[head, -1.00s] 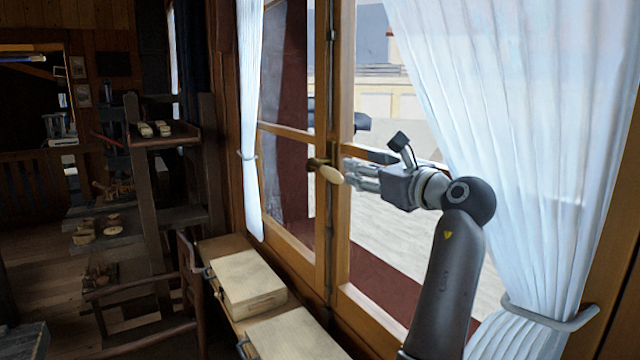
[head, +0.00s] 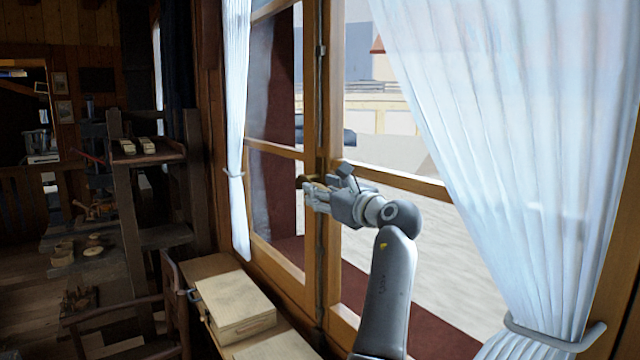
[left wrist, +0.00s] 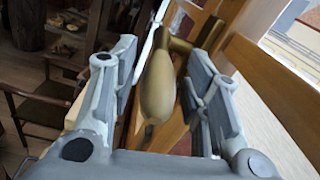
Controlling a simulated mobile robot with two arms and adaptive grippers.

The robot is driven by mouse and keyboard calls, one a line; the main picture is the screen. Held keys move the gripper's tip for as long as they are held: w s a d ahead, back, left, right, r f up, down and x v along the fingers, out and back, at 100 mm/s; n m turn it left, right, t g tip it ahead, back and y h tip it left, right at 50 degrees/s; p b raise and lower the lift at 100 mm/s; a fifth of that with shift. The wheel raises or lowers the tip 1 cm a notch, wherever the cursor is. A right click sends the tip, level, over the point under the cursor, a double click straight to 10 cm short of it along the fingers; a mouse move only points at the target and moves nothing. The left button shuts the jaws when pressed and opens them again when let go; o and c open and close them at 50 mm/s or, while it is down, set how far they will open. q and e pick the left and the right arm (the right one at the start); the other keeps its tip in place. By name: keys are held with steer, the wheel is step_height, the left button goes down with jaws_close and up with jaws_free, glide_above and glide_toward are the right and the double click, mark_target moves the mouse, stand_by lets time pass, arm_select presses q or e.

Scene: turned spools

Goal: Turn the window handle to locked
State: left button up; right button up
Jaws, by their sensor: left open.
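The window handle has a brass mount (head: 304,182) on the wooden middle post of the window, and its rounded grip is mostly hidden by my fingers in the head view. In the left wrist view the brass-coloured grip (left wrist: 157,88) lies between the two fingers, with a gap on each side, its rounded end toward my palm. My left gripper (head: 312,197) is at the handle, its fingers apart on either side of the grip; it also shows in the left wrist view (left wrist: 160,65). My right gripper is in neither view.
White curtains hang left (head: 236,120) and right (head: 510,160) of the window. A pale wooden box (head: 235,305) sits on the bench below. A dark chair (head: 125,310) and shelves (head: 150,158) stand to the left.

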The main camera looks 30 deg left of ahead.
arm_select(q)
steer(key=shift+w+a+r, duration=0.1)
steer(key=shift+w+a, duration=0.1)
steer(key=shift+a, duration=0.3)
jaws_close()
